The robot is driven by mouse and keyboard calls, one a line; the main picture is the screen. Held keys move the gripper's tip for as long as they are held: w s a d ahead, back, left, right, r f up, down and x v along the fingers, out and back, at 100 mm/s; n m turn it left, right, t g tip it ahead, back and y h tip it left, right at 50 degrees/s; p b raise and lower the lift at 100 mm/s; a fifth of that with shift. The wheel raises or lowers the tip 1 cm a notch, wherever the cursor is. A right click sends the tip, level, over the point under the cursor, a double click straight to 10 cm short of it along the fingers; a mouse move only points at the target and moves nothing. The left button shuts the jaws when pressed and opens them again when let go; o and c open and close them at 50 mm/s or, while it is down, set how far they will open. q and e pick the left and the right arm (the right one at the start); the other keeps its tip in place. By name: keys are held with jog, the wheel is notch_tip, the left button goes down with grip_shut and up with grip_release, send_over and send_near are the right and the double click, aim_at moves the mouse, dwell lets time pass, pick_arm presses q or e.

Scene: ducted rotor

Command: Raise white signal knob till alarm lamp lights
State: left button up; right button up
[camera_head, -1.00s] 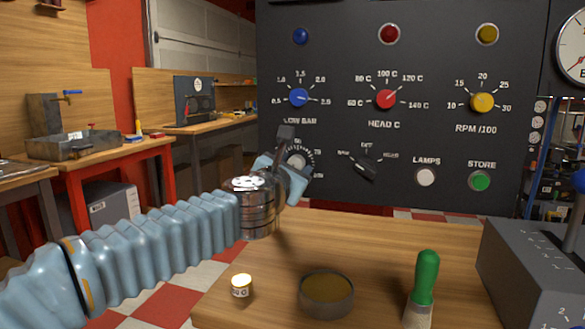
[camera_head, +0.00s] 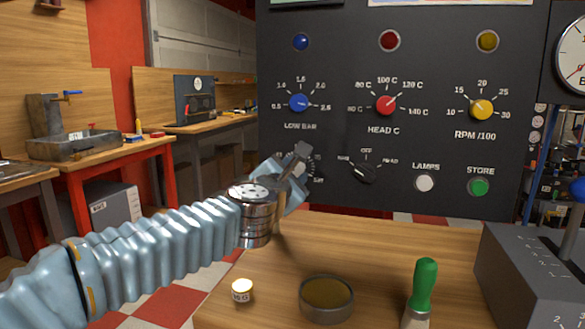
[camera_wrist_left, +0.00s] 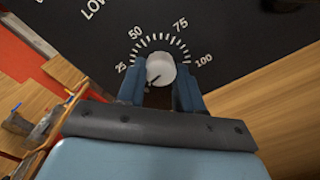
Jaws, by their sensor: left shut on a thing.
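The white signal knob (camera_wrist_left: 160,69) is on the dark panel, ringed by tick marks from 25 to 100. Its dark pointer mark faces lower left in the left wrist view, toward the 25 side. My left gripper (camera_wrist_left: 161,95) is shut on the knob, with one blue finger on each side. In the head view my left gripper (camera_head: 292,178) hides most of the knob and its scale. Blue (camera_head: 301,41), red (camera_head: 389,40) and yellow (camera_head: 487,40) lamps along the panel top look unlit; I cannot tell which is the alarm lamp. My right gripper is not in view.
The panel also has blue (camera_head: 298,103), red (camera_head: 385,105) and yellow (camera_head: 481,110) knobs, a black selector (camera_head: 365,173) and white (camera_head: 425,183) and green (camera_head: 479,187) buttons. A round dish (camera_head: 326,299), green-handled tool (camera_head: 424,287) and grey lever box (camera_head: 530,270) stand on the bench.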

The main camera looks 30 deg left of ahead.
pick_arm(q)
jog(key=m+p, duration=0.3)
jog(key=m, duration=0.4)
jog(key=shift+m, duration=0.4)
dwell(0.4)
jog(key=o, duration=1)
jog(key=shift+o, duration=0.2)
jog(key=shift+s, duration=0.1)
